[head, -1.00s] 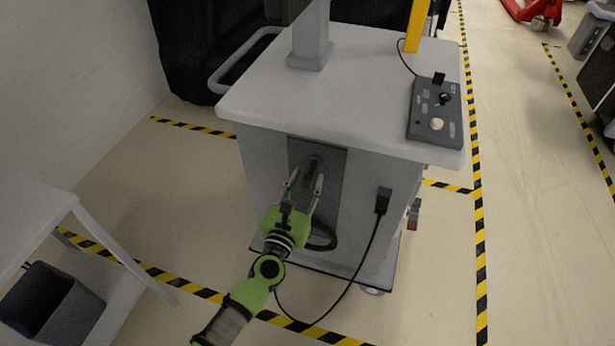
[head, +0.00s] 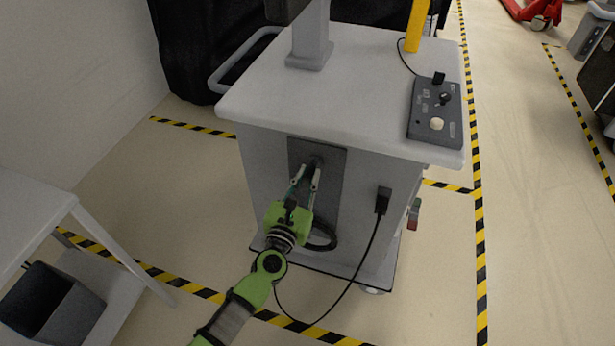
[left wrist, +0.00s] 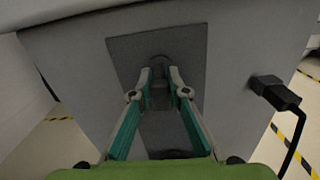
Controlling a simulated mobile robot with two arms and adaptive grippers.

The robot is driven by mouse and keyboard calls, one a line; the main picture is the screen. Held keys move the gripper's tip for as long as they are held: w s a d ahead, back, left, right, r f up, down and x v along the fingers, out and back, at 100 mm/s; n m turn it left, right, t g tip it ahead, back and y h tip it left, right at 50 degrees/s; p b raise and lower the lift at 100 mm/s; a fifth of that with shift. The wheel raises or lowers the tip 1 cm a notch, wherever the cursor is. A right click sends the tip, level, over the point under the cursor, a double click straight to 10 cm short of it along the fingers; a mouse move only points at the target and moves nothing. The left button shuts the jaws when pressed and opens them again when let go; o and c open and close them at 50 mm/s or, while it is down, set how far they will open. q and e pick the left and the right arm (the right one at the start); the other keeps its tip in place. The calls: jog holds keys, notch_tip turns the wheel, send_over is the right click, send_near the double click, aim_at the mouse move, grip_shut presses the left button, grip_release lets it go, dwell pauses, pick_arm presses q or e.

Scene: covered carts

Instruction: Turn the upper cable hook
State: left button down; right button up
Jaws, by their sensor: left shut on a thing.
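The upper cable hook (left wrist: 160,68) is a dark piece on the dark grey panel (head: 332,185) on the cart's front side. In the left wrist view it stands between my fingertips, near the top of the panel. My left gripper (head: 309,169), green with grey and teal fingers, is shut on the hook; it also fills the lower part of the left wrist view (left wrist: 159,80). In the head view the fingers cover most of the hook. A dark lower hook (head: 324,240) shows near the panel's bottom, partly behind my gripper. My right gripper is not seen.
The cart has a white top (head: 290,105) with an overhanging edge above the panel. A black plug (head: 383,200) with a hanging cable sits right of the panel. A control box (head: 436,110) lies on top. A white table (head: 35,215) and dark bin (head: 45,305) stand at left.

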pick_arm(q)
jog(key=m, duration=0.4)
jog(key=shift+s+d+m, duration=0.1)
jog(key=shift+d+m, duration=0.05)
jog(key=shift+m, duration=0.15)
jog(key=m, duration=0.4)
jog(key=shift+d+p, duration=0.1)
jog(key=shift+p, duration=0.2)
jog(key=m, duration=0.5)
jog(key=shift+f+p, duration=0.2)
jog(key=shift+p, duration=0.15)
jog(key=m, duration=0.4)
jog(key=shift+f+m+p, duration=0.1)
jog(key=shift+m+p, duration=0.2)
jog(key=shift+p, duration=0.1)
jog(key=m, duration=0.4)
jog(key=shift+f+p, duration=0.15)
jog(key=shift+p, duration=0.25)
jog(key=m+p, duration=0.1)
jog(key=m, duration=0.4)
jog(key=shift+f, duration=0.15)
jog(key=m, duration=0.4)
jog(key=shift+f, duration=0.1)
jog(key=shift+a+m+p, duration=0.15)
jog(key=shift+m+p, duration=0.05)
jog(key=shift+m, duration=0.75)
jog(key=shift+a+m+p, duration=0.1)
jog(key=shift+m+p, duration=0.1)
jog(key=shift+m, duration=0.75)
jog(key=shift+f, duration=0.1)
